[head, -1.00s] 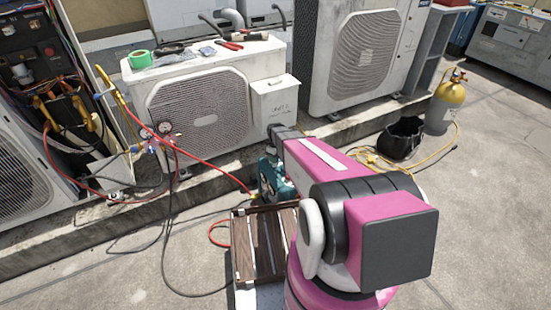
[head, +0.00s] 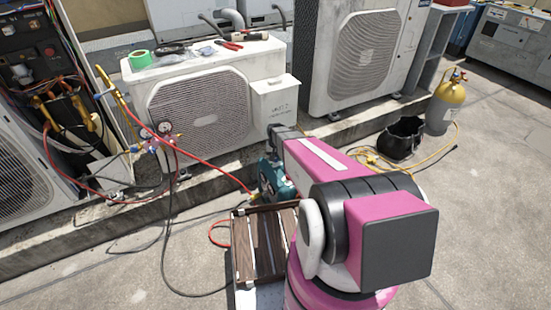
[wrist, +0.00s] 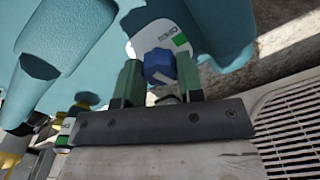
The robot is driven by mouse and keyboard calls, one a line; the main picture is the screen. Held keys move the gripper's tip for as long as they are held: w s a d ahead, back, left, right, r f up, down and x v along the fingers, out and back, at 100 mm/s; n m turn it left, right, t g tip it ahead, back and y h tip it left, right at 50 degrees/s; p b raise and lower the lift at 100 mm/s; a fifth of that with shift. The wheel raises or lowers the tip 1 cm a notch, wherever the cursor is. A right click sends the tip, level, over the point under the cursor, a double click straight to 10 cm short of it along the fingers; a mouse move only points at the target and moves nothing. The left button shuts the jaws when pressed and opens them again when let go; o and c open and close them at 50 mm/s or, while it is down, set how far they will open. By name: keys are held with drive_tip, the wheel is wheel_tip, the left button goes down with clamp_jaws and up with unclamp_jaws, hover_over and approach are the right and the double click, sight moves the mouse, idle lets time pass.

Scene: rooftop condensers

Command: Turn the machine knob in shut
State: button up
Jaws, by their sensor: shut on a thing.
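The machine is a teal unit (head: 273,180) on the ground in front of the condenser, partly hidden by my arm in the head view. In the wrist view its teal body (wrist: 210,25) fills the top. A blue knob (wrist: 159,68) sits on it below a white label with a green patch and the word OPEN. My gripper (wrist: 158,82) has its two green fingers on either side of the knob, shut on it. The head view does not show the fingers or the knob, as my arm covers them.
A wooden slatted crate (head: 240,250) stands left of my arm. Red and black hoses run from the gauges (head: 160,135) to the machine area. The concrete at the front right is clear.

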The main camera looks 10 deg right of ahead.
drive_tip(key=shift+m, duration=1.6)
drive_tip(key=o, duration=0.9)
drive_tip(key=shift+r, duration=0.15)
wheel_tip(320, 180, up, 11)
drive_tip(key=shift+f, duration=0.2)
drive_tip(key=s+r+n, duration=0.1)
drive_tip(key=s+r, duration=0.3)
drive_tip(key=s, duration=0.3)
drive_tip(key=s+r+n, duration=0.2)
drive_tip(key=s+r, duration=0.2)
drive_tip(key=s, duration=0.3)
drive_tip(key=s+r+n, duration=0.2)
drive_tip(key=s+r, duration=0.2)
drive_tip(key=s, duration=0.3)
drive_tip(key=shift+s+a+r, duration=0.1)
drive_tip(key=shift+s+r, duration=0.05)
